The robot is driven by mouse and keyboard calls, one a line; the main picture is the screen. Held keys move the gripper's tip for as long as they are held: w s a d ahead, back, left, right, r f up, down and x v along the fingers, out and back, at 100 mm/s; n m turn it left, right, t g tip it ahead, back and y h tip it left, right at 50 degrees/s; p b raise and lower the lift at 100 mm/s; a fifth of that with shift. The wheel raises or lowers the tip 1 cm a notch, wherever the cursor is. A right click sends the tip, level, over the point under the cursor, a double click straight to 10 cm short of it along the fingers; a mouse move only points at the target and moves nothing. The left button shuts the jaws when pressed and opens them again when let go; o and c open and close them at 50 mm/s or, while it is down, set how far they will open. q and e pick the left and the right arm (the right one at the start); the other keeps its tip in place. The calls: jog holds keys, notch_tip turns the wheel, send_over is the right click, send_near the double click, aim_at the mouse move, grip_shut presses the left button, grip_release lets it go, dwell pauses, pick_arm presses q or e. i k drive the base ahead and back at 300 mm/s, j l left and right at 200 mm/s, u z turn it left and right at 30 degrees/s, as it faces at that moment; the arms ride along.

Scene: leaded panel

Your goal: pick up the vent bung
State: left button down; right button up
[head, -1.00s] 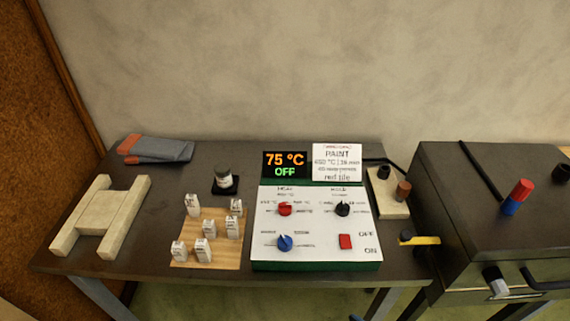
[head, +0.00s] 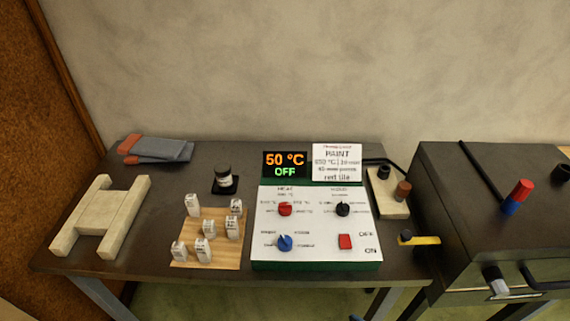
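A small brown plug (head: 403,190), which looks like the vent bung, stands upright on a cream block (head: 391,207) at the right end of the table. A black round piece (head: 383,166) is at the back of the same block. Neither of my grippers is in view, and nothing touches the plug.
The dark kiln (head: 470,235) stands right of the table, with a red and blue cylinder (head: 518,196) on top and a yellow lever (head: 420,240) at its left. The control panel (head: 315,225) is left of the block. Small white pieces stand on a wooden board (head: 215,256).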

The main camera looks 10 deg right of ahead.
aim_at(404, 188)
jog(key=z, duration=1.25)
